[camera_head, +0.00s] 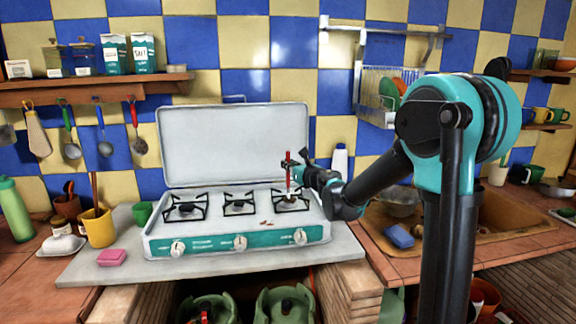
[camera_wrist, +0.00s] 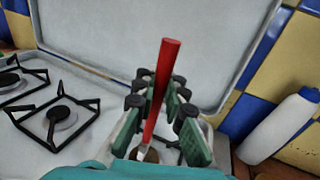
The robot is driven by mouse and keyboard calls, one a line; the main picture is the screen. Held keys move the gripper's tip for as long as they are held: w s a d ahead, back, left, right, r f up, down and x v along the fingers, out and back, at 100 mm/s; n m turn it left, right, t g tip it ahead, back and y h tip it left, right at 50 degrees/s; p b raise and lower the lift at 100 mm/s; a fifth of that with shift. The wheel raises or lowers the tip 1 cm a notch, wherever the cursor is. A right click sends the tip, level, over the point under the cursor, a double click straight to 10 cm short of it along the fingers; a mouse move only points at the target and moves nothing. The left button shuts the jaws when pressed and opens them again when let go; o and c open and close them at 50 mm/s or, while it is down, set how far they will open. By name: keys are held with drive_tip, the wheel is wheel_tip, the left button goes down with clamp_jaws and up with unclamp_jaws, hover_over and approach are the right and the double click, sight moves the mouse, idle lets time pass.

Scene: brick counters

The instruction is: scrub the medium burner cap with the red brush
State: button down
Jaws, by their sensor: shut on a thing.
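The red brush (camera_head: 289,160) stands nearly upright in my gripper (camera_head: 292,170), which is shut on its handle. In the wrist view the red handle (camera_wrist: 163,80) rises between the two green fingers of my gripper (camera_wrist: 160,108). The brush's lower end is over the right burner (camera_head: 291,203) of the white stove (camera_head: 200,240); whether it touches the cap cannot be told. The middle burner (camera_head: 239,206) and left burner (camera_head: 185,209) are bare, with dark caps. The middle burner also shows in the wrist view (camera_wrist: 61,116). Which cap is the medium one is unclear.
The stove's raised lid (camera_head: 235,142) stands behind the burners. A white bottle (camera_head: 339,160) stands behind the stove's right end. Brown bits lie on the stove top near the right burner. A pink sponge (camera_head: 111,257) and yellow mug (camera_head: 98,227) are to the left.

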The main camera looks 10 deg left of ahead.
drive_tip(key=shift+w+d+f, duration=0.1)
drive_tip(key=shift+w+d, duration=0.05)
drive_tip(key=shift+d, duration=0.5)
drive_tip(key=shift+a, duration=0.15)
drive_tip(key=shift+s+a, duration=0.2)
drive_tip(key=shift+a, duration=0.4)
drive_tip(key=shift+d, duration=0.15)
drive_tip(key=shift+w+d, duration=0.2)
drive_tip(key=shift+d, duration=0.4)
drive_tip(key=shift+a, duration=0.15)
